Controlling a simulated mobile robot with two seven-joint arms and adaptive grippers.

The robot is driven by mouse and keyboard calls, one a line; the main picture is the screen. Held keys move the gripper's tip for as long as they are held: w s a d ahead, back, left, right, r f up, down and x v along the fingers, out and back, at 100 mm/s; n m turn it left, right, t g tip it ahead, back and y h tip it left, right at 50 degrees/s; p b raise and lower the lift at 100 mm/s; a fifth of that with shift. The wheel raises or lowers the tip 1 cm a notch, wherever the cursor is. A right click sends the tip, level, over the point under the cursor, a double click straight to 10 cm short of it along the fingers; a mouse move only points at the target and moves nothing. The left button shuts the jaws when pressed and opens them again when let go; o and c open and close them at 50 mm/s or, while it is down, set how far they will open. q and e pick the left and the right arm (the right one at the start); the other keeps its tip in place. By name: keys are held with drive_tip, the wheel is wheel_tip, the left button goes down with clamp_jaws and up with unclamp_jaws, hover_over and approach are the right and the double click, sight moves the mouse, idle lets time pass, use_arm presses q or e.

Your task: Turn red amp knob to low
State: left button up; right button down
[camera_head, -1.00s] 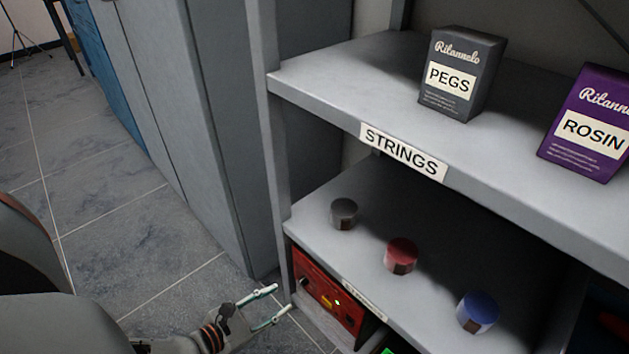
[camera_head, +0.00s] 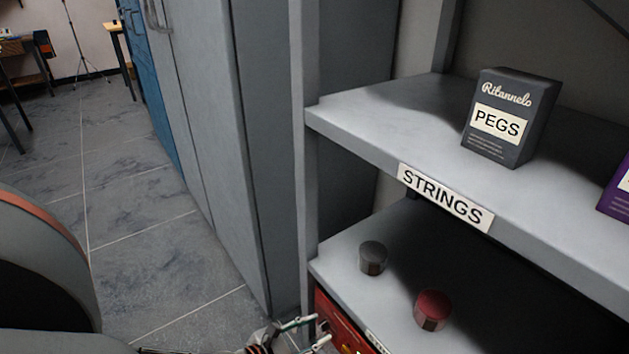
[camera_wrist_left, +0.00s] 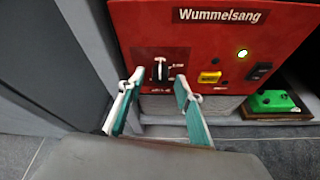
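The red amp (camera_wrist_left: 225,45) labelled "Wummelsang" fills the upper part of the left wrist view. In the head view only a corner of the amp (camera_head: 341,327) shows, under the lower shelf. Its black knob (camera_wrist_left: 160,72) has a white pointer that points roughly up; the small print around it is too blurred to read surely. My left gripper (camera_wrist_left: 158,80) is open, with one finger on each side of the knob and gaps between. It also shows at the bottom of the head view (camera_head: 320,331), close to the amp's front. My right gripper is out of view.
A green pedal (camera_wrist_left: 273,101) lies farther right. A grey cabinet (camera_head: 255,130) stands left of the shelves. Shelf boards (camera_head: 345,128) overhang the amp.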

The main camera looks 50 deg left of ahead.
use_arm(q)
clamp_jaws()
drive_tip(key=shift+r, duration=0.1)
